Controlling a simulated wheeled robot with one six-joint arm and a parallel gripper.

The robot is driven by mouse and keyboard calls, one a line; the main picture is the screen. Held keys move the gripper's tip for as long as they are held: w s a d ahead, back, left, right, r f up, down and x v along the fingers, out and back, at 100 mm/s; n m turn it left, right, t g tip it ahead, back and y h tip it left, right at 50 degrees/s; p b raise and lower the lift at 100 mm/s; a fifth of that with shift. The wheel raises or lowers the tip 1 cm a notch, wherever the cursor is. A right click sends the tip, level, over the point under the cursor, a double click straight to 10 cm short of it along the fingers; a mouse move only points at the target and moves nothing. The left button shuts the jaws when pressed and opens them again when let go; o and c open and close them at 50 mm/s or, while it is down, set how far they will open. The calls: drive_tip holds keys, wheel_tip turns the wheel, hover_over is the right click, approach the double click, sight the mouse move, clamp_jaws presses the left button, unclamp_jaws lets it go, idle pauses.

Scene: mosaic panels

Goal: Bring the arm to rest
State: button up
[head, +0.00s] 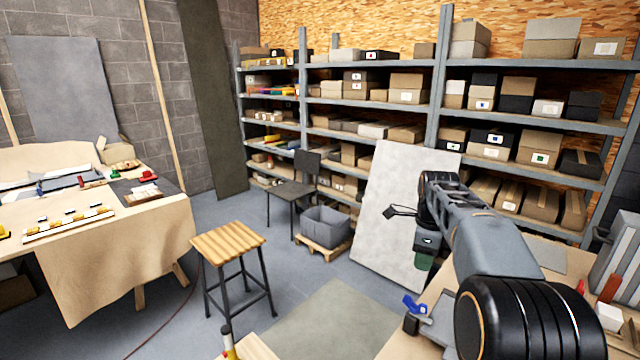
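My arm (490,240) rises from the lower right and reaches out over the floor, in front of a pale grey panel leaning on the shelves. Its far end bends down at a dark joint. My gripper (393,212) is small and dark and shows at the left of that end, against the panel. Its fingers are too small to tell whether they are open or shut. No held thing can be made out. A dark green part (425,262) shows just below the wrist; I cannot tell what it is.
The leaning panel (385,180) stands behind my gripper. A wooden stool (228,243), a chair (291,193) and a grey bin (325,228) are to its left. A cloth-covered table (120,250) with mosaic pieces is far left. A cluttered bench (545,258) lies below my arm.

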drive_tip(key=s+a+f+n+t, duration=0.1)
drive_tip(key=s+a+f+n, duration=0.1)
drive_tip(key=s+n, duration=0.5)
drive_tip(key=s+a+f+n+t, duration=0.1)
drive_tip(key=s+a+f+n, duration=0.1)
drive_tip(key=s+a+n, duration=0.3)
drive_tip(key=s+a+f+n+t, duration=0.2)
drive_tip(key=s+a+n, duration=0.1)
drive_tip(key=s+n, duration=0.6)
drive_tip(key=shift+s+a+f+n, duration=0.15)
drive_tip(key=shift+s+f+n, duration=0.2)
drive_tip(key=shift+n, duration=1.15)
